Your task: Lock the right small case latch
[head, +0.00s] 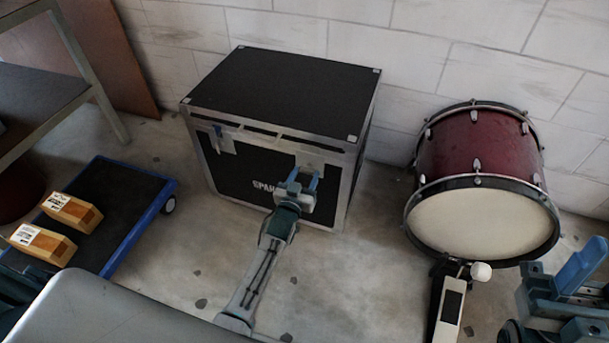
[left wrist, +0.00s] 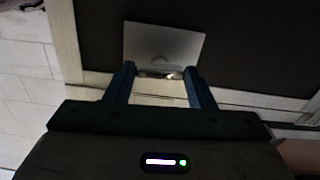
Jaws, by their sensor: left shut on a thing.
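The black case (head: 283,92) with metal edges stands on the floor against the wall. Its right latch sits on a pale metal plate (head: 311,163) on the upper right of the front face; the plate also shows in the left wrist view (left wrist: 165,42). My left gripper (head: 302,178) is at this plate, with its blue fingers around the latch (left wrist: 160,75) and shut on it. The latch is mostly hidden in the head view, and I cannot tell its exact angle. The left latch (head: 218,131) shows blue. My right gripper (head: 580,272) is at the lower right, away from the case.
A red bass drum (head: 480,150) with a pedal (head: 450,300) stands to the right. A blue-edged dolly (head: 130,225) with two wooden blocks (head: 72,212) is to the left, near a metal shelf (head: 40,95). Floor before the case is clear apart from my arm.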

